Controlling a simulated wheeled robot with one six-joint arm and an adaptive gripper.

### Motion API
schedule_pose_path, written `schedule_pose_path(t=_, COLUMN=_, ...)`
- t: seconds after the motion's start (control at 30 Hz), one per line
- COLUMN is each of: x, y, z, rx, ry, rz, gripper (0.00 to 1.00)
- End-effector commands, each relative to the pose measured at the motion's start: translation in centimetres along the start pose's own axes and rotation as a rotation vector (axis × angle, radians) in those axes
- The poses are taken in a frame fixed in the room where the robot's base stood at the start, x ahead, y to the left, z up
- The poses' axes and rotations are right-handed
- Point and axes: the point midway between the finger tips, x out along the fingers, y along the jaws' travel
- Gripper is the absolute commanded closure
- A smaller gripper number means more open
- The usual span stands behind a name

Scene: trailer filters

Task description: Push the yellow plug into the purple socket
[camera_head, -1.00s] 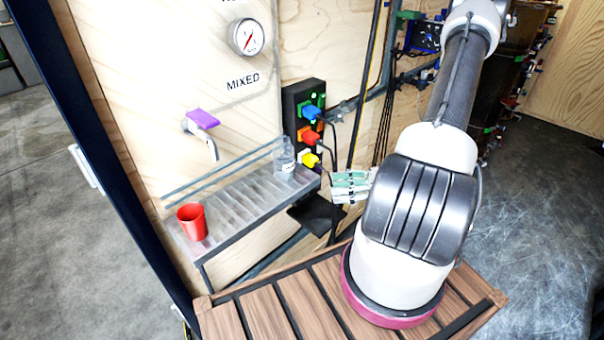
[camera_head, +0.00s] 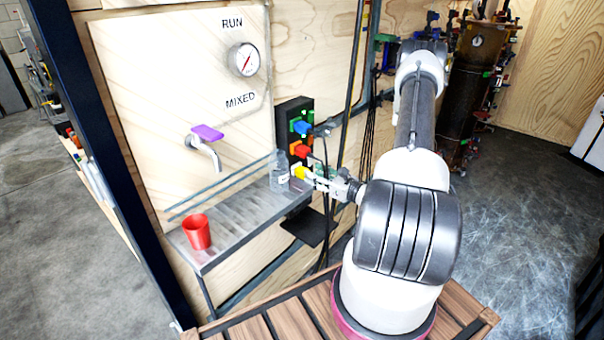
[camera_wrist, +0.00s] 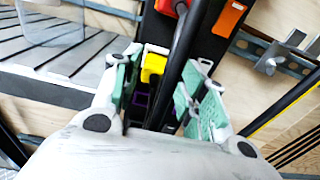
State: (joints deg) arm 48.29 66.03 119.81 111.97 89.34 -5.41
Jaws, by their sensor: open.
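The yellow plug (camera_head: 299,171) is at the lower end of the black socket block, at its front right. In the wrist view the yellow plug (camera_wrist: 154,65) shows between my finger pads, partly behind a black cable. The purple socket (camera_wrist: 138,101) shows only as thin purple outlines beside the plug; it is hidden in the head view. My gripper (camera_head: 314,178) is open and close to the plug. In the wrist view its green-padded fingers (camera_wrist: 162,80) stand on either side of the plug and cable; I cannot tell whether they touch.
Black cables (camera_head: 327,170) hang near my gripper.

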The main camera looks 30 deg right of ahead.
Motion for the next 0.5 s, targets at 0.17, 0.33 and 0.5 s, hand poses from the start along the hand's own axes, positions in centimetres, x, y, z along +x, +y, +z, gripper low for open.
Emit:
schedule_pose_path(t=0.17, x=2.5, y=0.2, z=0.1, rx=-0.003, ry=-0.001, rz=0.004, gripper=0.57)
schedule_pose_path(t=0.33, x=4.8, y=0.2, z=0.1, rx=-0.002, ry=0.0, rz=0.002, gripper=0.57)
schedule_pose_path(t=0.5, x=5.2, y=0.2, z=0.1, rx=-0.001, ry=0.001, rz=0.0, gripper=0.57)
